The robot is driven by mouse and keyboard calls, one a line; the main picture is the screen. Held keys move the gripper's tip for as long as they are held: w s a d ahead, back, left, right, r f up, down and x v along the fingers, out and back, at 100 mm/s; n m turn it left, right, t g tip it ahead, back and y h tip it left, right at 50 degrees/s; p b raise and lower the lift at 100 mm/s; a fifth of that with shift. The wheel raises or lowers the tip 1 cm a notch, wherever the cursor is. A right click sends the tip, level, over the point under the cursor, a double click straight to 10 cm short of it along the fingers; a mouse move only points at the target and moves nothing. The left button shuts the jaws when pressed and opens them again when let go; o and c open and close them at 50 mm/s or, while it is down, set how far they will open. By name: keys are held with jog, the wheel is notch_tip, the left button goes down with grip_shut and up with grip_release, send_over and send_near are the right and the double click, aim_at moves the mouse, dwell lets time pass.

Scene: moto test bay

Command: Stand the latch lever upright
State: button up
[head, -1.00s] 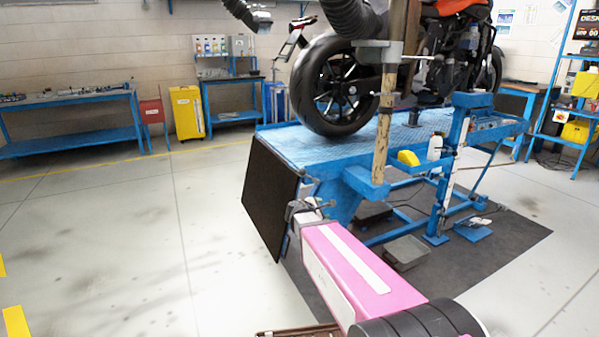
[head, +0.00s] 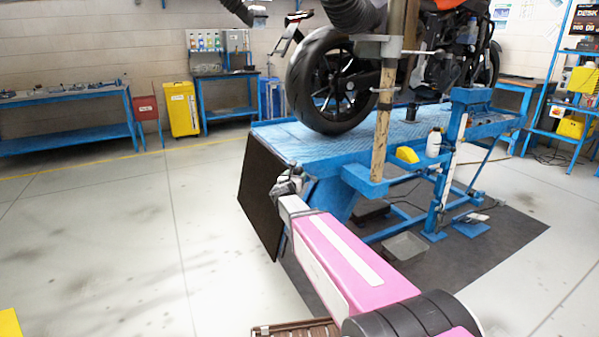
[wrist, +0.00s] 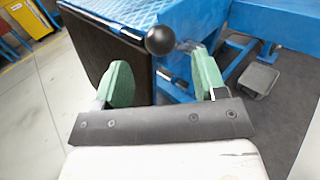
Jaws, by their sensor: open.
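The latch lever shows in the wrist view as a black ball knob (wrist: 160,40) on a short grey rod (wrist: 187,46). The rod runs sideways to the right from the knob, near the end of the blue lift table (wrist: 172,22). My gripper (wrist: 163,74) is open, with one green finger on each side and nothing between them. The knob appears beyond the fingertips, above the gap. The right finger overlaps the area below the rod; I cannot tell whether they touch. In the head view my gripper (head: 288,184) is at the table's near end, and the lever cannot be made out there.
A dark ramp flap (head: 262,198) hangs from the table end, left of my gripper. A wooden post (head: 383,125) stands just right. A motorcycle (head: 335,85) is on the table. A grey tray (head: 404,248) lies below. The floor at left is clear.

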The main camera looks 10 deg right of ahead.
aim_at(298, 172)
jog(key=x, duration=0.6)
jog(key=shift+w, duration=0.1)
